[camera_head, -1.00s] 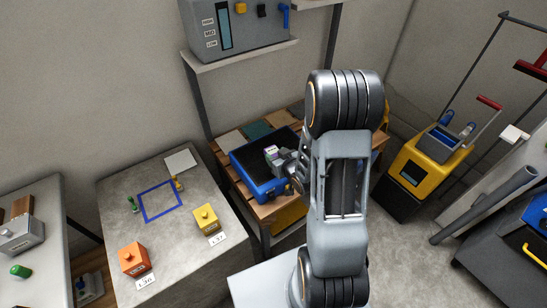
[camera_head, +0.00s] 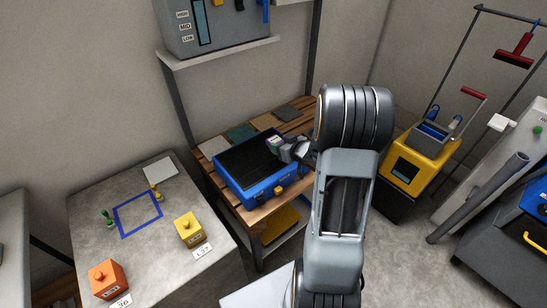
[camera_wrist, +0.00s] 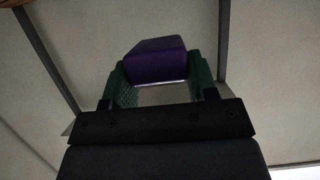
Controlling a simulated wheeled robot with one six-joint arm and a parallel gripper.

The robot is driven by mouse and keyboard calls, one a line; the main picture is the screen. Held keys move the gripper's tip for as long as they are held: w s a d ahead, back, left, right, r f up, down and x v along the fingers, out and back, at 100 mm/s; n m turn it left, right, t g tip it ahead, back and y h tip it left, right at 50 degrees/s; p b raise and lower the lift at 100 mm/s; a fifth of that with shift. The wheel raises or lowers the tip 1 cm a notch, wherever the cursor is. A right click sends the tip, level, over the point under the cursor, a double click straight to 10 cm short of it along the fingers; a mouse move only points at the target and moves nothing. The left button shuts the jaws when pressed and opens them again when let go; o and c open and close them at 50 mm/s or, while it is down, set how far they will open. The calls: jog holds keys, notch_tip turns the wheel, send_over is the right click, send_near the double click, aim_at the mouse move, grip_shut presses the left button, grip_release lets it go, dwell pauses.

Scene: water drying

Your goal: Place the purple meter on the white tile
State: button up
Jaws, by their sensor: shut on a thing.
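The purple meter (camera_wrist: 155,60) is between the two green finger pads of my gripper (camera_wrist: 163,84) in the wrist view. My gripper is shut on it. In the head view my gripper (camera_head: 284,148) holds the meter (camera_head: 274,142) above the far right part of an open blue case. A pale whitish tile (camera_head: 213,147) lies at the left back of the wooden bench, left of the case. A white square (camera_head: 160,170) also lies at the back of the grey table. I cannot tell from the picture which is the tile named.
The blue case (camera_head: 282,180) fills much of the wooden bench (camera_head: 254,213). Green (camera_head: 241,132), tan (camera_head: 265,122) and grey (camera_head: 287,113) tiles line its back. The grey table (camera_head: 150,255) bears a blue outline (camera_head: 126,233), a yellow block (camera_head: 189,229) and an orange block (camera_head: 106,279).

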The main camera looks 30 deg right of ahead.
jog(key=b, duration=0.1)
send_over(275, 160)
notch_tip(275, 160, down, 5)
jog(key=shift+a, duration=0.1)
jog(key=shift+w+f+b, duration=0.1)
jog(key=shift+f+b, duration=0.25)
jog(key=shift+f, duration=1.2)
jog(key=shift+f, duration=0.25)
jog(key=o, duration=1)
jog(key=shift+c, duration=0.2)
jog(key=shift+r, duration=0.1)
